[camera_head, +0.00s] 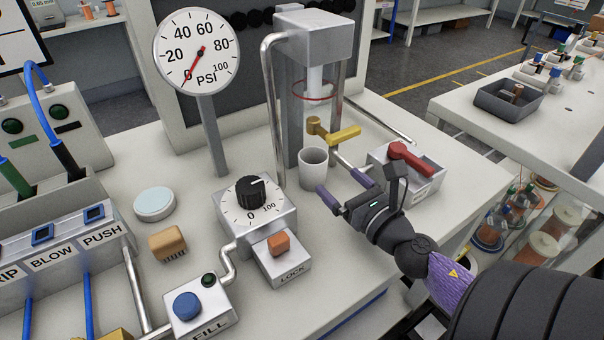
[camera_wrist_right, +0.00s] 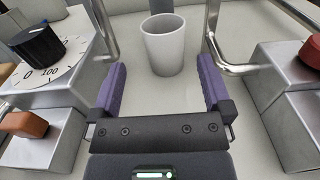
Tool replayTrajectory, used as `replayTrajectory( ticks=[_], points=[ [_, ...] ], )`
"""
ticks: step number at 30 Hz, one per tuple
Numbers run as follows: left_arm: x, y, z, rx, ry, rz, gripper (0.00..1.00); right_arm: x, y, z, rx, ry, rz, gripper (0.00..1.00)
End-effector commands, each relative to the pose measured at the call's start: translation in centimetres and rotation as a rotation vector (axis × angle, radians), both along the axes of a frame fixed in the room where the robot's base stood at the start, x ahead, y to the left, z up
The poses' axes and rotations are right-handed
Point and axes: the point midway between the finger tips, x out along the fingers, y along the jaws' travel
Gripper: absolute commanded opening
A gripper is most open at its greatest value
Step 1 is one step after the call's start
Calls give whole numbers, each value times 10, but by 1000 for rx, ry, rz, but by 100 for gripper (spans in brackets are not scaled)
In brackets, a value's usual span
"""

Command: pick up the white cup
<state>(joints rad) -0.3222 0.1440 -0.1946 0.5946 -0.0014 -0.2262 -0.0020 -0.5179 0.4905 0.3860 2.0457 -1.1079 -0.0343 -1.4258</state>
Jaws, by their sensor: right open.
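The white cup (camera_head: 313,168) stands upright on the white bench, under the brass tap (camera_head: 330,132) of the grey column. In the right wrist view the cup (camera_wrist_right: 163,46) is ahead, centred between my fingers and slightly beyond their tips. My right gripper (camera_head: 346,189) is open and empty, with purple finger pads to each side of the line to the cup. The right wrist view also shows the open gripper (camera_wrist_right: 163,75); neither finger appears to touch the cup. My left gripper is not in view.
The dial box (camera_head: 254,208) and its bent pipe (camera_head: 272,110) stand left of the cup. A box with a red lever (camera_head: 410,158) stands to the right. A metal pipe (camera_wrist_right: 216,45) runs close to the right finger side. The pressure gauge (camera_head: 196,52) stands behind.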

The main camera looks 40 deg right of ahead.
Motion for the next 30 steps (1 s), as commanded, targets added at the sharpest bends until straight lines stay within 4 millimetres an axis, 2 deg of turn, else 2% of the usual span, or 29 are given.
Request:
replayTrajectory(
  ticks=[8, 15, 18, 23, 24, 30],
  points=[
    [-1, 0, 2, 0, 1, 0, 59, 46, -6, 0, 0, -3, 2, 100],
    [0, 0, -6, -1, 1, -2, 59, 90, -14, -3, 1, -1, 0, 100],
    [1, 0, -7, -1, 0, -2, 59, 97, -14, -3, 1, 1, -1, 100],
    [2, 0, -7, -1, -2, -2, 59, 97, -14, -3, 2, 2, -1, 100],
    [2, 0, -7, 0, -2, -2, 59, 97, -14, -3, 2, 2, -1, 98],
    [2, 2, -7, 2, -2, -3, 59, 97, -14, -3, 2, 2, -1, 56]
  ],
)
